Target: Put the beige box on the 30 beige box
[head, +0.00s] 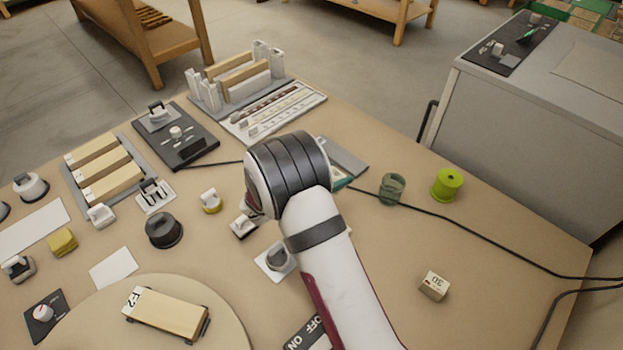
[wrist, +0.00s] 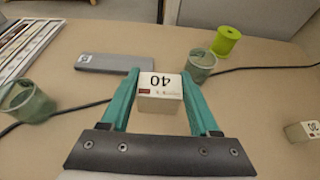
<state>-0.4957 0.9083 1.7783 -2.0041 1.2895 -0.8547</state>
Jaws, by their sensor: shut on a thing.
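My gripper (wrist: 160,76) has its two teal fingers shut on a beige box (wrist: 160,104) with "40" printed on its upper face, upside down in the wrist view. The held box appears above the table; the exact height cannot be told. In the head view my arm hides the held box and most of the gripper; only a bit of teal shows beside the wrist. The 30 beige box (head: 434,286) stands alone on the right part of the table, apart from my gripper. It also shows at the right edge of the wrist view (wrist: 302,132).
A green glass (head: 392,189) and a lime spool (head: 447,184) stand beyond the 30 box. A black cable (head: 480,236) crosses the table behind it. A flat grey block (wrist: 102,62) lies beyond the gripper. The table around the 30 box is clear.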

